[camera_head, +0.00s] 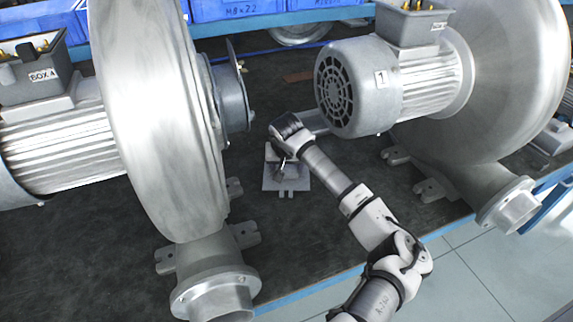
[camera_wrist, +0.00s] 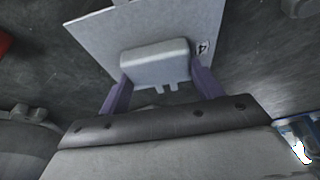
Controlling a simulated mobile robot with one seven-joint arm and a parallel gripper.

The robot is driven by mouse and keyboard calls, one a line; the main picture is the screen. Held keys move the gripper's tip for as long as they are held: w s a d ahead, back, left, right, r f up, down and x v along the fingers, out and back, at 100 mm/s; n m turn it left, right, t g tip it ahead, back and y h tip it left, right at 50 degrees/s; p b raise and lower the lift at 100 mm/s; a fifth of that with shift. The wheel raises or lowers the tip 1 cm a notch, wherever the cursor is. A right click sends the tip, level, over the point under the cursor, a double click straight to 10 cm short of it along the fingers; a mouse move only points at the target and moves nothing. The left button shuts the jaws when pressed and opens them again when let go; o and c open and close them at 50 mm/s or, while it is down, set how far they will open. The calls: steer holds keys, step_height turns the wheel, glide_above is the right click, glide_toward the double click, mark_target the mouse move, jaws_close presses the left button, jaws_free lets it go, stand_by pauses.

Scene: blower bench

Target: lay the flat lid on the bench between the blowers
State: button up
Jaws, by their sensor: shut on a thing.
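The flat lid (camera_head: 270,184) is a light grey plate with a raised block, in the gap between the two blowers. In the wrist view the lid (camera_wrist: 110,32) shows a "4" label beside its block. My gripper (camera_wrist: 158,68) is shut on this block, with one purple finger on each side. In the head view my gripper (camera_head: 284,162) is partly hidden by my wrist. The lid looks roughly level, at or just above the bench (camera_head: 330,240); I cannot tell whether it touches. The left blower (camera_head: 160,120) and right blower (camera_head: 510,80) stand on the bench.
The right blower's motor (camera_head: 400,85), labelled 1, is close beside my wrist. Blue bins (camera_head: 235,8) line the back. Bare bench lies in front of the lid, up to the blue front edge (camera_head: 325,283).

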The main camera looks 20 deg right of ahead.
steer(key=shift+f, duration=0.4)
steer(key=shift+f, duration=0.2)
steer(key=o, duration=1.1)
steer(key=shift+c, duration=0.2)
steer(key=shift+r, duration=0.1)
steer(key=shift+r, duration=0.2)
steer(key=b+v, duration=0.2)
steer(key=v, duration=1)
steer(key=shift+b, duration=0.4)
steer(key=shift+f, duration=0.1)
